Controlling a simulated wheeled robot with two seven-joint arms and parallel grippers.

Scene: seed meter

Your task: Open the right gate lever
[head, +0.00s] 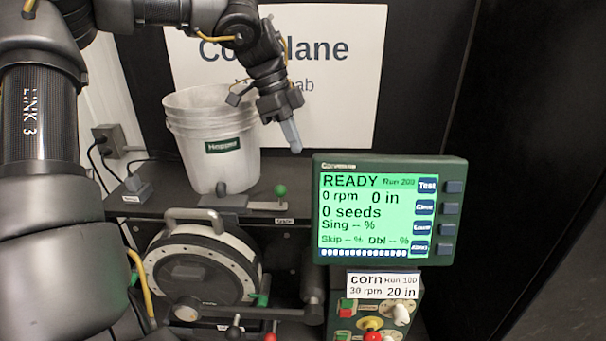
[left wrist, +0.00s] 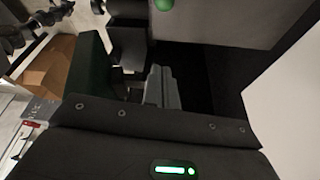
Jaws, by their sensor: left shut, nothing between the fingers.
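A lever with a green ball knob (head: 280,191) stands on the dark shelf, right of the white bucket. I cannot read its label well enough to tell whether it is the right gate lever. A green knob also shows at the top edge of the left wrist view (left wrist: 164,5). A black-knobbed lever (head: 235,326) and a red knob (head: 270,337) show at the bottom of the head view. My left gripper (head: 294,147) is shut and empty, pointing down above the green knob and apart from it. Its grey fingers also show in the left wrist view (left wrist: 162,88). My right gripper is out of view.
The white bucket (head: 205,165) stands on the shelf (head: 160,206) left of the gripper. A green-framed monitor (head: 390,163) reading READY stands to the right, above a button panel (head: 375,318). A round seed meter (head: 195,268) sits below the shelf.

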